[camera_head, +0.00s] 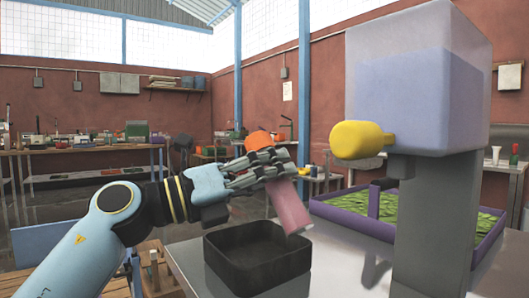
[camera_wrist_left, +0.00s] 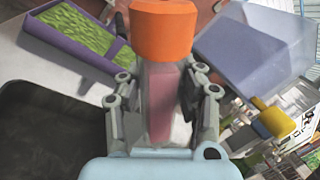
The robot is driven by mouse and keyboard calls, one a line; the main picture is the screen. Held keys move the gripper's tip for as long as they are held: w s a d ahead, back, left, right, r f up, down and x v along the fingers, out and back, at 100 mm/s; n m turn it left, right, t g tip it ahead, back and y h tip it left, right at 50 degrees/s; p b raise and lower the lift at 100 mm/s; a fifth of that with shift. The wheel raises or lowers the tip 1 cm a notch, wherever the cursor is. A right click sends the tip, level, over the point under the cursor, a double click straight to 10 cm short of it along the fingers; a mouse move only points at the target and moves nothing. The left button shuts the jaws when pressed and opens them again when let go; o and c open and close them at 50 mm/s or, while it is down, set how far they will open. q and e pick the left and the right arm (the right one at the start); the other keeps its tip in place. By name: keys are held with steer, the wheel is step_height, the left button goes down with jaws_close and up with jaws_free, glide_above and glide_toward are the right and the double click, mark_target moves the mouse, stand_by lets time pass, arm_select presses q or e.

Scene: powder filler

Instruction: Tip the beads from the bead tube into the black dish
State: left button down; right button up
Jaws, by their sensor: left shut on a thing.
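The bead tube (camera_head: 289,205) is a pinkish, see-through tube with an orange end (camera_head: 258,141). My left gripper (camera_head: 277,165) is shut on it and holds it tilted above the black dish (camera_head: 229,271), its orange end up and to the left. The tube's lower end is over the dish's right back part. In the left wrist view the tube (camera_wrist_left: 160,100) sits between the two fingers (camera_wrist_left: 160,95), with the orange end (camera_wrist_left: 163,30) at the top. The black dish (camera_wrist_left: 45,135) is at the left there. No beads can be made out in the dish. My right gripper is out of view.
A powder filler with a clear hopper (camera_head: 418,90), a yellow knob (camera_head: 360,140) and a grey column (camera_head: 432,220) stands at the right. A purple tray (camera_head: 490,238) of green stuff lies behind it. The pale table (camera_head: 345,265) is bare between dish and column.

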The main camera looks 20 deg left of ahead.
mark_target(281, 205)
arm_select(q)
steer(key=f+n+t, duration=0.1)
steer(key=n, duration=0.1)
steer(key=s+d+f+n+t+y, duration=0.1)
steer(key=f+n, duration=0.1)
steer(key=n, duration=0.1)
steer(key=f+n, duration=0.1)
steer(key=n, duration=0.2)
steer(key=shift+s+d+f+t+b, duration=0.2)
steer(key=shift+d+t+b, duration=0.15)
steer(key=shift+d+t, duration=0.05)
steer(key=n+t+y+p, duration=0.1)
steer(key=n+p, duration=0.3)
steer(key=n+y+p, duration=0.1)
steer(key=n+p, duration=0.3)
steer(key=shift+t+y, duration=0.3)
steer(key=shift+t, duration=0.1)
steer(key=shift+w+a+f+n+y+p, duration=0.15)
steer(key=shift+n+y+p, duration=0.25)
steer(key=shift+n+p, duration=0.7)
stand_by(0.4)
stand_by(1.2)
